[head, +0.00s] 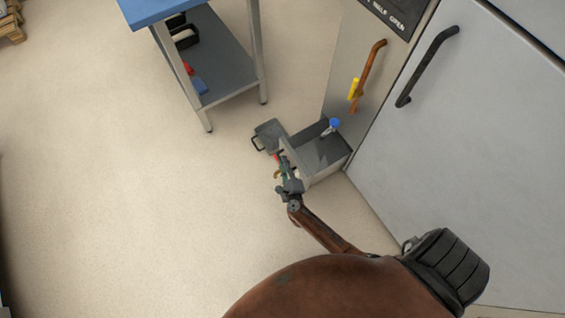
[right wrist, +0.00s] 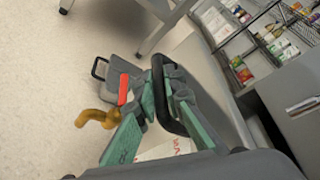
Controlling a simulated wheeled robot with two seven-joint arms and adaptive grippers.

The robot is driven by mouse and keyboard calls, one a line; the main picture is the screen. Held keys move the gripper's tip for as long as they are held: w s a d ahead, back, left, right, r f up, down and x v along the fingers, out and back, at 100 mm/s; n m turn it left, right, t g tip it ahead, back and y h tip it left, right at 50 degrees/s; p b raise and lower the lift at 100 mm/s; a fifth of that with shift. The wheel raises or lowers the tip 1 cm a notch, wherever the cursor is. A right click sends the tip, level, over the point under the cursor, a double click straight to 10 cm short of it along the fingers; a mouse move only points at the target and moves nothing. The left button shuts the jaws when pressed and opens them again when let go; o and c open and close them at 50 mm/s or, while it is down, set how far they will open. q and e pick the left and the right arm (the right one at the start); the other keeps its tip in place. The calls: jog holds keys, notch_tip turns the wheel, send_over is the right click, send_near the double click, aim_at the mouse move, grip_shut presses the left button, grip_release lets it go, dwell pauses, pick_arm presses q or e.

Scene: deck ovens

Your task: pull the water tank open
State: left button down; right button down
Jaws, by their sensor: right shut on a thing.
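The water tank (head: 327,165) is a grey, open-topped drawer low at the base of the oven cabinet. It stands out from the cabinet front, and its inside shows from above. My right gripper (head: 281,166) is at its outer end. In the right wrist view my right gripper (right wrist: 150,112) has its green-padded fingers closed on a dark curved handle (right wrist: 166,96). The fingers hide part of the handle. A red piece (right wrist: 124,88) and a brass-coloured hooked piece (right wrist: 97,118) are beside the fingers. My left gripper is not in view.
A grey piece with a black loop handle (head: 269,134) is just beyond the gripper. A blue-topped cart (head: 205,80) stands at the upper left. The oven door (head: 460,120) with a black bar is at right. Open floor lies left of the tank.

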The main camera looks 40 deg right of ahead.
jog(key=c, duration=2.3)
grip_release()
jog(key=shift+s+f, duration=0.15)
jog(key=v, duration=1.2)
